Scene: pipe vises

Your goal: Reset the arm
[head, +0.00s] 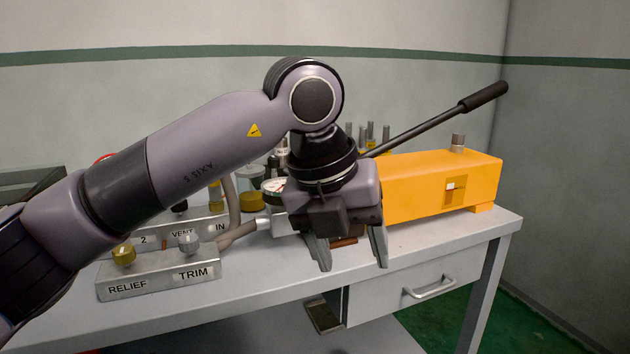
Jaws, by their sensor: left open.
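My left arm comes in from the left and bends down over the front of the workbench. My left gripper (353,262) points down with its two fingers apart and nothing visible between them. It hangs in front of an orange pump box (440,185) with a long black lever handle (440,118) rising to the right. The arm hides part of the pump, a gauge (273,186) and fittings behind it. My right gripper is not in view.
The grey workbench (260,290) has a drawer (415,288) on its front. A metal block labelled RELIEF and TRIM (160,279) stands at the left front, with hoses behind it. Several upright metal pegs (370,133) stand behind the arm. Bare benchtop shows at the front.

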